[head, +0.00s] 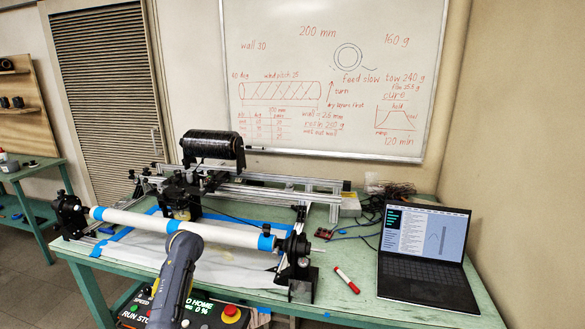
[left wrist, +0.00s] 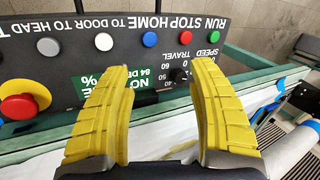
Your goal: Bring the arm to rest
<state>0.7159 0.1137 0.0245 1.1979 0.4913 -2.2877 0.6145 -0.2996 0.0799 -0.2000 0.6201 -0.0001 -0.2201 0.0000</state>
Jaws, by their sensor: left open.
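My left gripper (left wrist: 156,78) shows in the left wrist view with its two yellow ribbed fingers spread apart and nothing between them. The fingers point at a dark control panel (left wrist: 255,20), which appears upside down with a row of coloured buttons, but I cannot tell the gap or whether they touch it. In the head view my grey left arm rises from the bottom, in front of the panel (head: 205,315) and the white tube (head: 220,232). The gripper's fingers cannot be made out there. My right gripper is in neither view.
The green bench (head: 395,300) carries the winding frame, with a black spool (head: 213,145) above it. A red marker (head: 346,280) and an open laptop (head: 423,250) lie to the right. A red stop knob (left wrist: 18,107) sticks up from the panel. Bare bench shows before the laptop.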

